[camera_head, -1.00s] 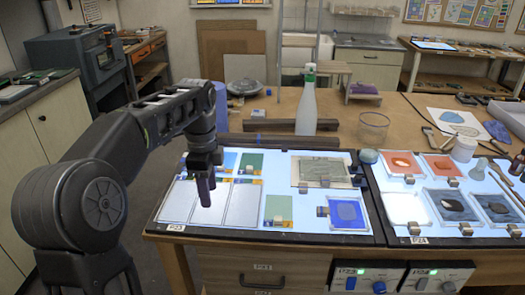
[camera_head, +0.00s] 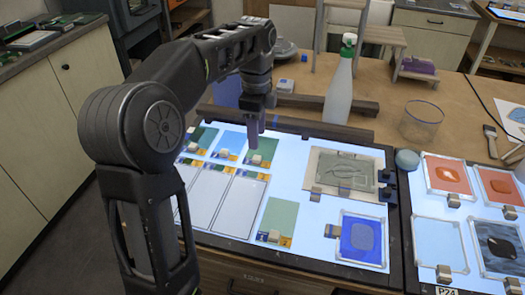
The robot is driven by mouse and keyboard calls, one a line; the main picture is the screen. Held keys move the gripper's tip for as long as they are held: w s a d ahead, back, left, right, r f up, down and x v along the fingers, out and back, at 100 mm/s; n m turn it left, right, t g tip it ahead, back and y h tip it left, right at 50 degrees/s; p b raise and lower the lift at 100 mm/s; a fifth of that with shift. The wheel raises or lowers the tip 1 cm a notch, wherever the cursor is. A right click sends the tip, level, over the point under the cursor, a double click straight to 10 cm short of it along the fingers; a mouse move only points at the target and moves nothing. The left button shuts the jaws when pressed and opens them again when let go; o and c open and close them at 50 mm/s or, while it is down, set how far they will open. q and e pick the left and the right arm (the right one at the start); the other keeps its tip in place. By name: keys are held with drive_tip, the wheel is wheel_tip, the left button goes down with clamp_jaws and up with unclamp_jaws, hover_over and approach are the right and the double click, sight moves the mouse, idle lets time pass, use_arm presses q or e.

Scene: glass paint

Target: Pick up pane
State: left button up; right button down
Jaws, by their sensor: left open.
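My left gripper (camera_head: 254,142) is open and points down over the lit panel, its fingers seen edge-on. It overlaps a green pane (camera_head: 264,150) in the back row; whether it touches that pane I cannot tell. To the left are a light blue pane (camera_head: 231,140) and a darker green pane (camera_head: 203,138), each with a small tan block and a coloured label. Another green pane (camera_head: 280,216) lies nearer the front. A framed blue pane (camera_head: 361,238) lies right of it. A grey-green patterned pane (camera_head: 346,172) lies on a beige sheet. My right gripper is out of view.
Empty white framed slots (camera_head: 240,203) lie below the back row. A dark bar (camera_head: 300,127) runs behind the panel. A spray bottle (camera_head: 340,90) and a clear cup (camera_head: 420,122) stand behind. A second lit panel with orange panes (camera_head: 447,178) is at right.

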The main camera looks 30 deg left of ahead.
sight(257, 158)
use_arm(q)
wheel_tip(257, 158, down, 3)
drive_tip(key=shift+r+b, duration=0.1)
drive_tip(key=shift+b, duration=0.7)
drive_tip(key=shift+w, duration=0.1)
wheel_tip(257, 158, down, 5)
drive_tip(key=shift+f+p, duration=0.1)
drive_tip(key=shift+p, duration=0.5)
drive_tip(key=shift+c, duration=0.3)
clamp_jaws()
